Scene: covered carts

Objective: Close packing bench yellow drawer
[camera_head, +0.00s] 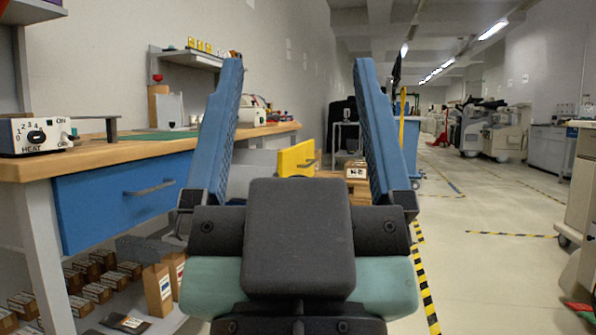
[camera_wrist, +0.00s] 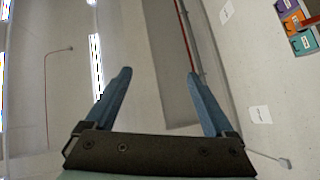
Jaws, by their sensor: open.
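The yellow drawer (camera_head: 296,157) shows in the head view between my fingers. It stands pulled out from the packing bench (camera_head: 255,130), its yellow front and handle facing right. My gripper (camera_head: 300,75) is in the foreground of the head view, its two blue fingers wide apart and pointing up, with nothing between them. The drawer is beyond it, apart from the fingers, and its lower part is hidden by my gripper. In the wrist view my gripper (camera_wrist: 160,80) is also open and empty, facing the wall and ceiling; the drawer is not in that view.
A blue drawer (camera_head: 120,197) is in the bench at left, with a heat control box (camera_head: 36,135) on top. Small boxes (camera_head: 100,285) lie on the shelf below. Open floor (camera_head: 490,230) with striped tape lies at right, bounded by a cabinet (camera_head: 584,200).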

